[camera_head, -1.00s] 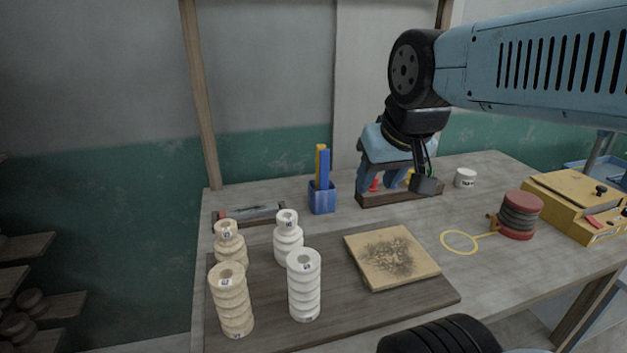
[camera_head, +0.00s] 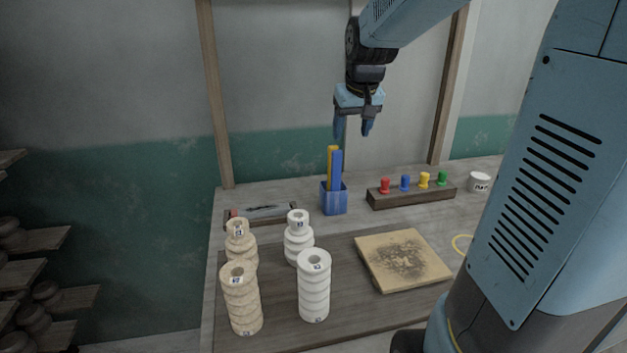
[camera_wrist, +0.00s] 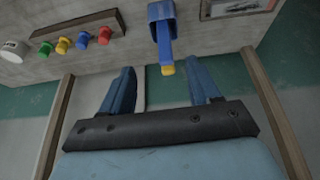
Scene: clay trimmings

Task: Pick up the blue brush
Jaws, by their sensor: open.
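A tall flat blue piece (camera_head: 337,172), which I take to be the blue brush, stands upright in a square blue cup (camera_head: 334,203) at the back of the table. A yellow piece (camera_head: 331,155) stands close beside it. My gripper (camera_head: 352,130) is open and empty, fingers pointing down, above and slightly right of the cup. In the wrist view the cup (camera_wrist: 161,11) and the blue piece (camera_wrist: 163,40) lie ahead, between the spread fingers (camera_wrist: 160,76). The lower ends inside the cup are hidden.
A wooden block with coloured pegs (camera_head: 411,196) stands right of the cup, with a white pot (camera_head: 479,182) beyond. Stacked ringed pieces (camera_head: 314,286) and a tan slab (camera_head: 402,261) are in front. A low rack (camera_head: 261,212) lies to the left.

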